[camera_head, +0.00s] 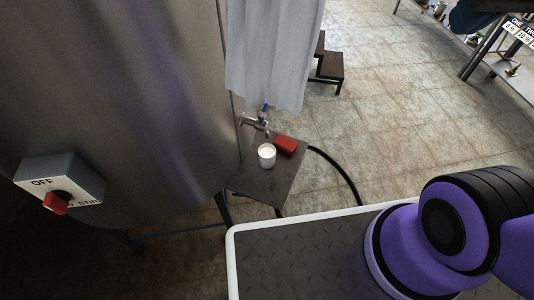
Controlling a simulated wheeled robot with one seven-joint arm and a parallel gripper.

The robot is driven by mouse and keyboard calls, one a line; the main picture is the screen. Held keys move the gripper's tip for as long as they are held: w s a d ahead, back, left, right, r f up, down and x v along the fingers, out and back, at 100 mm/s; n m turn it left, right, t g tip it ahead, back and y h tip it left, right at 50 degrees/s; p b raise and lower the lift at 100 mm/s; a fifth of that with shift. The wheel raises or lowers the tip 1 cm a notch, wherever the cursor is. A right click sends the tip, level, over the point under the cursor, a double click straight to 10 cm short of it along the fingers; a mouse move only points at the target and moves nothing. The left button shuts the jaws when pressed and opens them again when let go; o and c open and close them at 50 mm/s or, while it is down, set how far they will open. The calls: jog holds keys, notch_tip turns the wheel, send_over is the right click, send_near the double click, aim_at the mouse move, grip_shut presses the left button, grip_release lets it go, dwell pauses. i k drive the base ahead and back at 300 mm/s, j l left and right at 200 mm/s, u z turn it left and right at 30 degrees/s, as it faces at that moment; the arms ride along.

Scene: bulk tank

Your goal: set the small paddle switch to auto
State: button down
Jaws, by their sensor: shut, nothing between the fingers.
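A grey control box (60,182) is mounted on the side of the steel tank at the left. A small red paddle switch (56,203) sticks out of its front face. The word "OFF" reads at the box's upper left, and a partly covered word like "STIR" is at the lower right. I cannot read an "auto" mark, and the paddle's exact setting is unclear from this angle. My gripper is not in view; only purple and black links of my arm show at the lower right, well to the right of the box.
The large steel tank (140,90) fills the left. A small table (268,186) beside it holds a white cup (267,155) and a red block (286,144), near a tap (254,122). A grey curtain (272,50), step stool (328,68) and black hose (340,172) are beyond. Tiled floor is open.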

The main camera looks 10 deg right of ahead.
aim_at(57, 201)
jog(key=u, duration=1.8)
